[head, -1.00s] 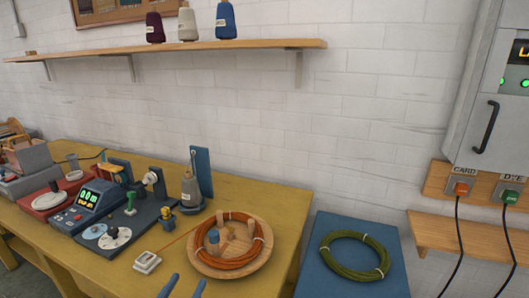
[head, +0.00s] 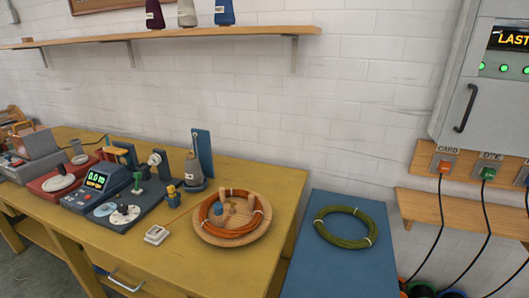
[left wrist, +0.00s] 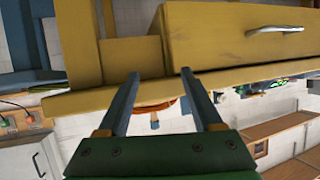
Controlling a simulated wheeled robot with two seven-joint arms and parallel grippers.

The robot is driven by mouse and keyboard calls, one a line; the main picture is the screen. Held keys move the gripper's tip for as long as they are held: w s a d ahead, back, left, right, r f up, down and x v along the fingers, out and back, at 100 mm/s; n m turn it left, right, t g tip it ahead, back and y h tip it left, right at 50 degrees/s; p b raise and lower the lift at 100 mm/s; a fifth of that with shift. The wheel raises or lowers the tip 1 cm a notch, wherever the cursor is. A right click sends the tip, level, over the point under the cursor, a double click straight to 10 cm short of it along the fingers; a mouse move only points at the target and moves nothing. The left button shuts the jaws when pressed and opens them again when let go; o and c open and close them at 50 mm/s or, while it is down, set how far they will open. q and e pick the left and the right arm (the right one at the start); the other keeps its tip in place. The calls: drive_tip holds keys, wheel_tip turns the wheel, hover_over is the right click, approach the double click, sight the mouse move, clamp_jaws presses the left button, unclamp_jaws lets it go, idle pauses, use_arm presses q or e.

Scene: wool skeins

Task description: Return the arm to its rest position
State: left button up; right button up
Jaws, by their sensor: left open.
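My left gripper (left wrist: 159,73) shows in the left wrist view with its two blue fingers apart and nothing between them. It is near the front edge and drawer of the yellow table (left wrist: 225,30). In the head view no gripper shows. There, an orange skein (head: 212,222) lies around the pegs of a round wooden tray (head: 233,241) on the yellow table. Part of an orange skein (left wrist: 155,106) also shows beyond the table edge in the left wrist view. A green skein (head: 322,228) lies on the blue table (head: 335,275). My right gripper is not in view.
A winding device with a lit display (head: 97,179) and a grey cone (head: 194,170) stand on the yellow table. A wall shelf (head: 180,39) holds several cones. A grey cabinet (head: 490,110) hangs at right above corded plugs. The yellow table's front right is clear.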

use_arm(q)
drive_tip(key=s+f+g+y+p, duration=0.1)
drive_tip(key=s+f+g, duration=0.4)
drive_tip(key=s+f, duration=0.75)
drive_tip(key=s+d+f+g, duration=0.1)
drive_tip(key=s+f+g, duration=0.2)
drive_tip(key=s, duration=0.7)
drive_tip(key=s+f+m+g+p, duration=0.1)
drive_tip(key=s+f+g, duration=0.3)
drive_tip(key=s+f, duration=0.3)
drive_tip(key=s, duration=0.3)
drive_tip(key=shift+d+f, duration=0.3)
drive_tip(key=shift+d, duration=0.05)
